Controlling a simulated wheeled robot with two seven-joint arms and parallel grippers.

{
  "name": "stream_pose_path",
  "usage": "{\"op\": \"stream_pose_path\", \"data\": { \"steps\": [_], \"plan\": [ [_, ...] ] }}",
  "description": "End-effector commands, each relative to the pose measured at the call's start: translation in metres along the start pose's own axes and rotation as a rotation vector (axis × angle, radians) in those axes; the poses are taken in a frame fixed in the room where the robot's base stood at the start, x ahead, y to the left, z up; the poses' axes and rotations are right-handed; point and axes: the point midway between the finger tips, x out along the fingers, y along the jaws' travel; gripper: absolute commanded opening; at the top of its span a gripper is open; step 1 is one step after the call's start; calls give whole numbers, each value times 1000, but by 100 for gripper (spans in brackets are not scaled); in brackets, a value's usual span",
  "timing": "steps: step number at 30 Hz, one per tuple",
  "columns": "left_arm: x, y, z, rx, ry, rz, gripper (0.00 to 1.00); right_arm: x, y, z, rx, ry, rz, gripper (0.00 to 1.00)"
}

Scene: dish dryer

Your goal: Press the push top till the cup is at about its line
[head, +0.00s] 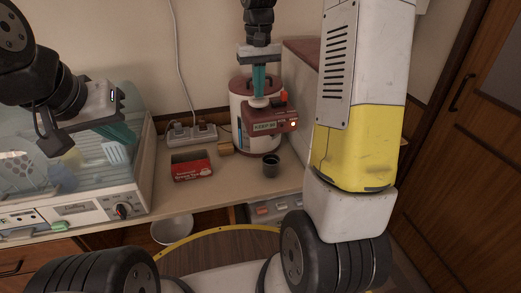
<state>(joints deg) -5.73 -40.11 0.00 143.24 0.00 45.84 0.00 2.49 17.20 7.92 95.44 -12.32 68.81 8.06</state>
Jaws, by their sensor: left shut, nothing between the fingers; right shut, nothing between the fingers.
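The hot water pot (240,118) has a white body and a dark red top, and stands on the counter against the wall. Its pale round push top (259,102) is directly under my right gripper (259,92). The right gripper is shut and empty, pointing down, with its teal fingertips at or just above the push top; I cannot tell if they touch. A small dark cup (271,166) stands upright below the pot's front. Its line and water level cannot be made out. My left gripper (128,136) is shut and empty over the dish dryer.
The dish dryer (90,210) with a clear cover and dishes inside stands at the left. A red box (192,168) and a power strip (192,134) lie between it and the pot. A white bowl (172,230) is below the counter edge. My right arm fills the right side.

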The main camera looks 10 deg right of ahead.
Motion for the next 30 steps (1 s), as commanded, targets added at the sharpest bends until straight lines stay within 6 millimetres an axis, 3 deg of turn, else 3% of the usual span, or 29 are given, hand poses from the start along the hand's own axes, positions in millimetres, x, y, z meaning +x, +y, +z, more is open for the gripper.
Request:
{"op": "stream_pose_path", "data": {
  "steps": [11,30],
  "plan": [
    [0,0,0,0,0,0,0,12,0,0,0,-2,0,0],
    [0,0,0,0,0,0,0,15,0,0,0,-1,0,0]
  ]
}}
